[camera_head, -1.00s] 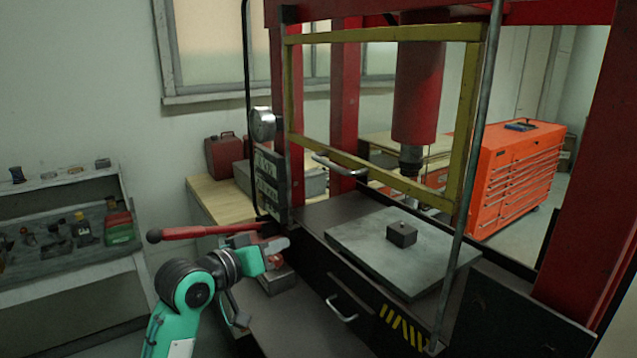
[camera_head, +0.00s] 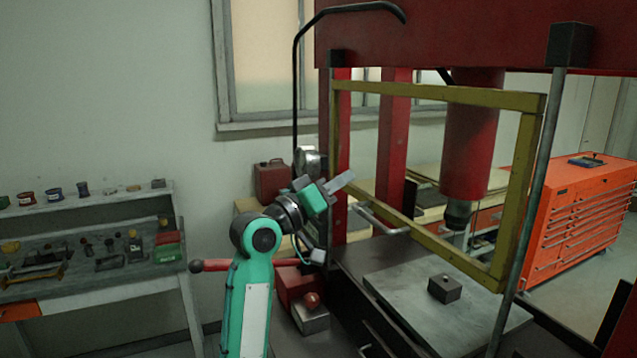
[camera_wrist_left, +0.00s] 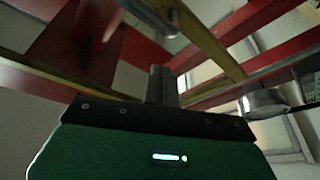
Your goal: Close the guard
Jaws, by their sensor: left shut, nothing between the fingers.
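The guard is a yellow rectangular frame (camera_head: 440,95) in front of the red press ram, between upright rods. Its lower bar hangs above the press bed. A grey bar handle (camera_head: 378,220) sticks out from the guard's lower left part. My left gripper (camera_head: 340,182) is shut and empty, up and left of the handle and apart from it in the head view. In the left wrist view its shut fingers (camera_wrist_left: 161,85) point toward a yellow bar (camera_wrist_left: 208,42) of the guard. My right gripper is not in view.
The grey bed plate (camera_head: 400,290) holds a small dark block (camera_head: 444,289). A red lever (camera_head: 235,265) and a gauge (camera_head: 308,160) are close by my left arm. A tool rack (camera_head: 90,215) stands left, an orange cabinet (camera_head: 580,215) right.

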